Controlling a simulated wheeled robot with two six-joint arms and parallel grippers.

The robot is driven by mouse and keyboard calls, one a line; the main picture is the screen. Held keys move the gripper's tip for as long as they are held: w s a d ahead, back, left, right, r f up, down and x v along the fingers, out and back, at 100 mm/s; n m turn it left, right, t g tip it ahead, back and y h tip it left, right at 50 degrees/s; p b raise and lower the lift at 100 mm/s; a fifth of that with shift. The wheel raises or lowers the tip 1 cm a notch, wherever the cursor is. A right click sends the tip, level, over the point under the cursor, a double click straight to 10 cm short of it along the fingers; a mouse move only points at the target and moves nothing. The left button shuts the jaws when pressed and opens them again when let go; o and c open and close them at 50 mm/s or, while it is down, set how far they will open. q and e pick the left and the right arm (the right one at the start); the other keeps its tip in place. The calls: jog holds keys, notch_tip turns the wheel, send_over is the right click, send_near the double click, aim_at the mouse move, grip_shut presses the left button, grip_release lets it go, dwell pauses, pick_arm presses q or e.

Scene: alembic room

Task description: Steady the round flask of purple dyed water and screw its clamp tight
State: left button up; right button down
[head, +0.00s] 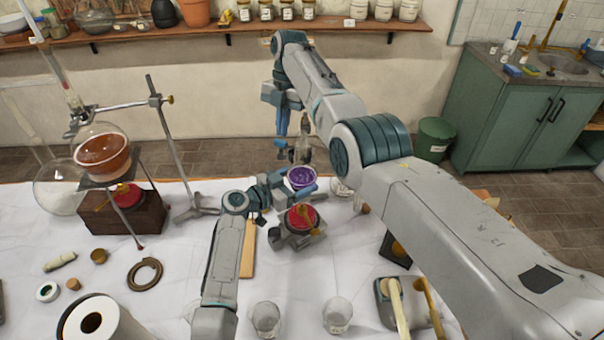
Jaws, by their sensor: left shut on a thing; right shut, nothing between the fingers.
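The round flask of purple dyed water (301,177) is near the middle of the table, above a red-topped burner or stand (301,217). My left gripper (297,188) is shut on the flask from its near left side and hides part of its lower body. A greyish metal clamp (301,150) shows at the flask's neck, just above the purple water. My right gripper (282,124) is shut and empty, pointing down at the upper left of the clamp. I cannot tell whether it touches the clamp.
A flask of orange liquid (103,152) stands on a tripod at left, beside a metal stand (172,140). Two glass beakers (265,318) are at the front. My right arm covers the right side.

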jog(key=shift+s, duration=0.5)
dwell(0.4)
jog(key=shift+w+d, duration=0.1)
jog(key=shift+w, duration=0.3)
jog(key=s+v, duration=0.1)
jog(key=v, duration=0.4)
jog(key=shift+a+r, duration=0.35)
jog(key=shift+r, duration=0.2)
jog(key=shift+w+f, duration=0.2)
jog(key=shift+f, duration=2.8)
jog(key=shift+s+a, duration=0.1)
jog(key=shift+s, duration=0.45)
